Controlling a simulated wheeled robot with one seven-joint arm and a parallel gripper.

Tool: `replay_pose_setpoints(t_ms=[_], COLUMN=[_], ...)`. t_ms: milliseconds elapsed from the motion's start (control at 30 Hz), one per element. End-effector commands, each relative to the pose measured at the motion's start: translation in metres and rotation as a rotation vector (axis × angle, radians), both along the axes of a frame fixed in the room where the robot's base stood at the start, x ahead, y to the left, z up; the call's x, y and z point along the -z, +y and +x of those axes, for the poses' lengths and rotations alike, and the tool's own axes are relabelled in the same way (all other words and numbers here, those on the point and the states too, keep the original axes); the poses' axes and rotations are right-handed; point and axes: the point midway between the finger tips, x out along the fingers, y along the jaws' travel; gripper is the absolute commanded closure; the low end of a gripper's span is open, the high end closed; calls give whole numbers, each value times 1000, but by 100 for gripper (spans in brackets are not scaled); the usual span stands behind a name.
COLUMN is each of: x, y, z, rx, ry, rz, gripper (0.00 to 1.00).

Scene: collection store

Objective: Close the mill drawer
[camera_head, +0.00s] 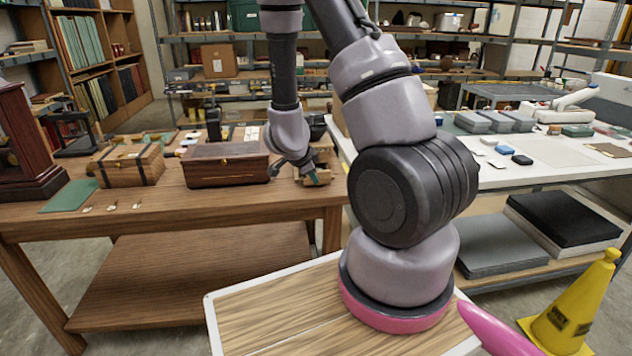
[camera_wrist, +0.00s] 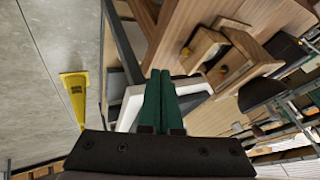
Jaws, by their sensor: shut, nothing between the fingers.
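The mill is a small light-wood box (camera_wrist: 203,48) on the wooden table in the wrist view, above and right of my fingertips. Its drawer (camera_wrist: 236,68) appears pulled out, with a small round knob (camera_wrist: 222,70) on its front. In the head view the mill (camera_head: 322,178) stands at the table's right end, partly hidden by my gripper. My gripper (camera_head: 308,174) is beside it. Its green fingers (camera_wrist: 161,88) are together with nothing between them. I see a gap between the fingertips and the drawer in the wrist view, but cannot tell its depth.
A dark wooden chest (camera_head: 222,172) stands left of my gripper, and a lighter strapped box (camera_head: 130,167) farther left. A white table (camera_head: 540,176) is to the right. A yellow cone (camera_head: 575,310) stands on the floor. The table's front strip is mostly clear.

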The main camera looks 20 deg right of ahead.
Motion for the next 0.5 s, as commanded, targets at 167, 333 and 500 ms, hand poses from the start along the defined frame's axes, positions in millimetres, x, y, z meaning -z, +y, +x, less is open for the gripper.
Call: replay_pose_setpoints(t_ms=[167, 333, 500], x=[22, 51, 79], y=[-14, -31, -47], z=[9, 24, 38], rx=[2, 2, 1], ry=[4, 3, 2], rz=[1, 2, 4], gripper=[100, 100, 100])
